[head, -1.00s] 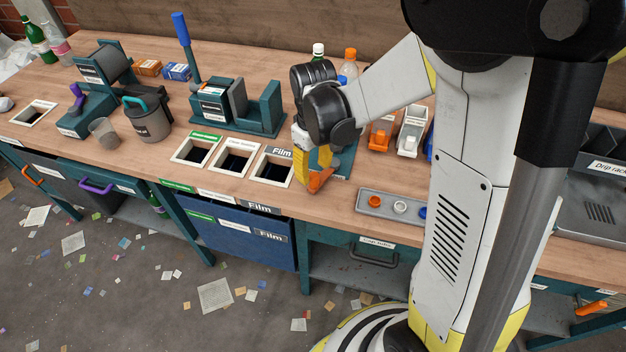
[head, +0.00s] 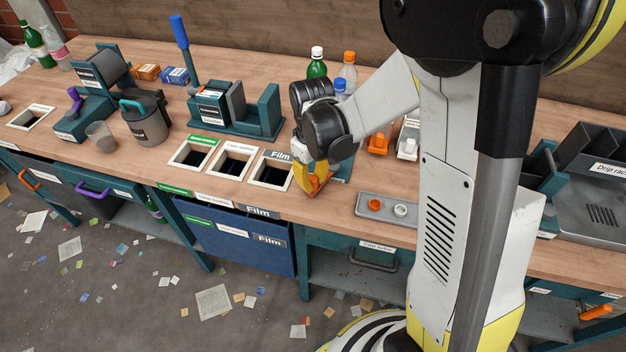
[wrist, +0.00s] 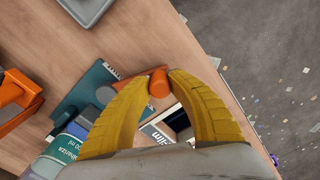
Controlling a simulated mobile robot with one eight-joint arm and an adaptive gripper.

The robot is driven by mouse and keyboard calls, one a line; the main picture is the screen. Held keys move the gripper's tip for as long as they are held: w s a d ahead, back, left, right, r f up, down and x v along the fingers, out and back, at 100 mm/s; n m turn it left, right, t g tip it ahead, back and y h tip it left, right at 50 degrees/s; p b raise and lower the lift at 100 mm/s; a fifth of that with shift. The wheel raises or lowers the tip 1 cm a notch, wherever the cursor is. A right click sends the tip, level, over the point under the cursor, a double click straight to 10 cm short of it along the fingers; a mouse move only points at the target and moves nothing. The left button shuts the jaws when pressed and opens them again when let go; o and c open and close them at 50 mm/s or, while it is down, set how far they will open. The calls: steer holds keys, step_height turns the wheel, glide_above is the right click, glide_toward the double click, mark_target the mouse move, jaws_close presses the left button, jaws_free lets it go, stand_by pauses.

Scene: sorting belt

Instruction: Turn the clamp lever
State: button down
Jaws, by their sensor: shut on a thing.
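The orange clamp lever (wrist: 158,84) is between the yellow fingertips of my gripper (wrist: 160,77) in the wrist view. Its orange arm (wrist: 127,73) runs to the left over a teal plate (wrist: 93,79) with a grey round part. My gripper is shut on the lever's upright orange knob. In the head view my gripper (head: 316,184) is low over the bench, just right of the Film opening, with orange of the lever (head: 309,186) at its fingertips. My wrist and fingers hide most of the clamp there.
The Film opening (head: 289,183) lies just left of my gripper. A grey tray (head: 363,212) with orange and white caps is at the right, near the bench edge. Several bottles (head: 316,66) stand behind my wrist. An orange object (wrist: 15,98) shows at the left of the wrist view.

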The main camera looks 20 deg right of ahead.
steer(key=w+m, duration=0.1)
steer(key=m, duration=0.1)
steer(key=w+a+m, duration=0.1)
steer(key=w+m, duration=0.1)
steer(key=shift+w+a, duration=0.15)
steer(key=shift+a, duration=0.05)
steer(key=shift+w+a+m, duration=0.1)
steer(key=shift+w+m, duration=0.65)
steer(key=shift+m, duration=0.25)
steer(key=w+m, duration=0.2)
steer(key=shift+w+m, duration=0.15)
steer(key=shift+m, duration=0.25)
steer(key=shift+w+d+m, duration=0.2)
steer(key=shift+w+m, duration=0.3)
steer(key=shift+m, duration=0.1)
steer(key=shift+w+d+m, duration=0.2)
steer(key=shift+w+m, duration=0.25)
steer(key=shift+m, duration=0.15)
steer(key=shift+w+d+m+p, duration=0.2)
steer(key=shift+w+d+m, duration=0.1)
steer(key=shift+w+m, duration=0.3)
steer(key=shift+w+d+m+p, duration=0.15)
steer(key=shift+w+d+m, duration=0.15)
steer(key=shift+m, duration=0.5)
steer(key=c, duration=1.2)
jaws_free()
steer(key=shift+w, duration=0.1)
